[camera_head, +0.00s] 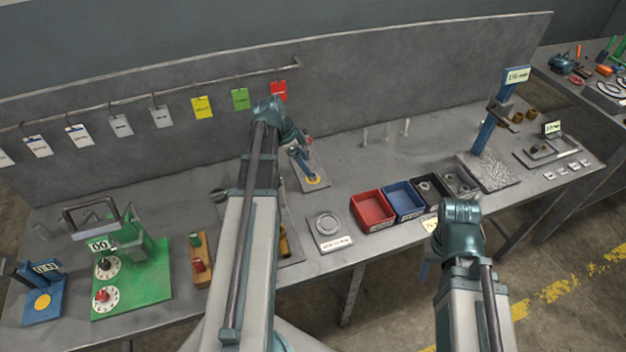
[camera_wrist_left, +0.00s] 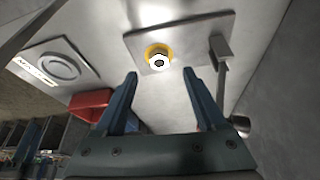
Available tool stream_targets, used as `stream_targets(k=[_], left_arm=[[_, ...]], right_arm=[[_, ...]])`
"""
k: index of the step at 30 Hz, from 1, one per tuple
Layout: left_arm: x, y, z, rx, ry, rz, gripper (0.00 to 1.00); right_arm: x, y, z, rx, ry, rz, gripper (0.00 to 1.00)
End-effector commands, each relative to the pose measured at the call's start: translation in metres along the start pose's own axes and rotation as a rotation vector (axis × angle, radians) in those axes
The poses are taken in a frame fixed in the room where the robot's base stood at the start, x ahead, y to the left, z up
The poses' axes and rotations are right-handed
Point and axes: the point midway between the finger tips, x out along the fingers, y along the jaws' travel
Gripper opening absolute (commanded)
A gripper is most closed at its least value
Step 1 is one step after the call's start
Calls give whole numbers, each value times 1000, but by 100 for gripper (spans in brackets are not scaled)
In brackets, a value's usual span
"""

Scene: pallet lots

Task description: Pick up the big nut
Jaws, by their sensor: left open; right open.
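The big nut (camera_wrist_left: 160,61) is a pale hex nut with a dark hole. In the left wrist view it sits on a yellow ring (camera_wrist_left: 150,49) on a grey plate (camera_wrist_left: 208,26). In the head view the yellow ring (camera_head: 314,181) shows below my left gripper (camera_head: 304,160), but the nut is too small to make out. In the left wrist view my left gripper (camera_wrist_left: 159,74) is open and empty, its fingertips on either side of the nut's near edge, with the nut apparently beyond them. My right gripper (camera_head: 425,266) is mostly hidden by its arm at the bench's front edge.
A post (camera_wrist_left: 222,75) stands on the plate's right side in the left wrist view. A labelled round dish plate (camera_head: 326,227), a red bin (camera_head: 371,209) and a blue bin (camera_head: 404,200) lie to the right. Hanging tags (camera_head: 240,98) line the back panel. The bench behind the bins is mostly clear.

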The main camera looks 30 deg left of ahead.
Motion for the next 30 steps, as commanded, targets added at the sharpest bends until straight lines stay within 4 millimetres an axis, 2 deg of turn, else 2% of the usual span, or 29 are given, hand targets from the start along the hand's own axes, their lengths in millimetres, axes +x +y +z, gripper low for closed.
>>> stream_targets(k=[13,22,23,30], left_arm=[[49,1,4,1,0,1,72],[51,1,1,0,0,0,72],[51,1,1,0,0,0,71],[51,1,1,0,0,0,28]], right_arm=[[46,-4,-3,0,0,0,50],[47,-4,-3,0,0,0,50],[47,-4,-3,0,0,0,50],[47,-4,-3,0,0,0,50]])
